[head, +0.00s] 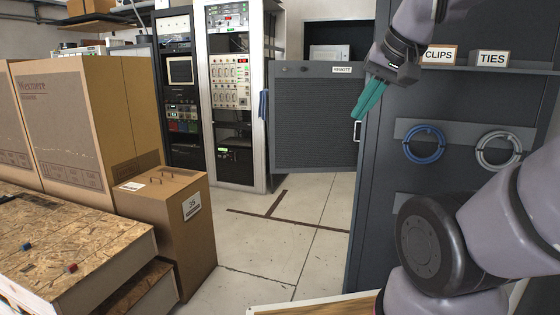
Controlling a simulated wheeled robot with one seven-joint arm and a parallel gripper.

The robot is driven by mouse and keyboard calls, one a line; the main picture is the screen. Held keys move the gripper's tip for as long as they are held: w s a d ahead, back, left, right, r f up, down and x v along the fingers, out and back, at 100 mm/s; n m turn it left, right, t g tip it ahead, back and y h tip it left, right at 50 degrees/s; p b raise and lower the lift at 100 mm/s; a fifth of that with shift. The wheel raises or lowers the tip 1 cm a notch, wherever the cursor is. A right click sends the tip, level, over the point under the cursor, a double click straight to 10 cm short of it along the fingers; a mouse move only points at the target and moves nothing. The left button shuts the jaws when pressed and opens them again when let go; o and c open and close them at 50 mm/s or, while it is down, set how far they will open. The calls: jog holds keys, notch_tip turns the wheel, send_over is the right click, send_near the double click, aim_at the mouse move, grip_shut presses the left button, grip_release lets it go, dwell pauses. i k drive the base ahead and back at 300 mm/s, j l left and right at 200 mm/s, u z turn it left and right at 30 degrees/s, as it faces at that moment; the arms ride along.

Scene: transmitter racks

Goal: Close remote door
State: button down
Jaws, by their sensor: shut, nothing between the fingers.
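The remote door (312,120) is a dark grey mesh panel with a small "REMOTE" label near its top right. It stands in the middle of the head view, its left edge beside the white rack (236,95). A light vertical handle (357,131) is on its right edge, partly close to the grey cabinet side. My gripper (366,106) has teal fingers, pointing down and left, shut and empty. In the picture it is just above the handle and overlaps the door's right edge. I cannot tell whether it touches the door.
A grey cabinet (380,215) with blue and grey cable coils fills the right. Cardboard boxes (165,215) and chipboard crates (75,245) stand at left. A dark rack (178,90) stands behind. The tiled floor (270,240) between is clear, with dark strips on it.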

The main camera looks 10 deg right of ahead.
aim_at(313, 103)
jog(key=i+z, duration=0.2)
jog(key=i+j+z, duration=0.2)
jog(key=i, duration=0.2)
jog(key=i+j, duration=0.5)
jog(key=i+j+u, duration=0.1)
jog(key=i+j, duration=0.35)
jog(key=i, duration=0.3)
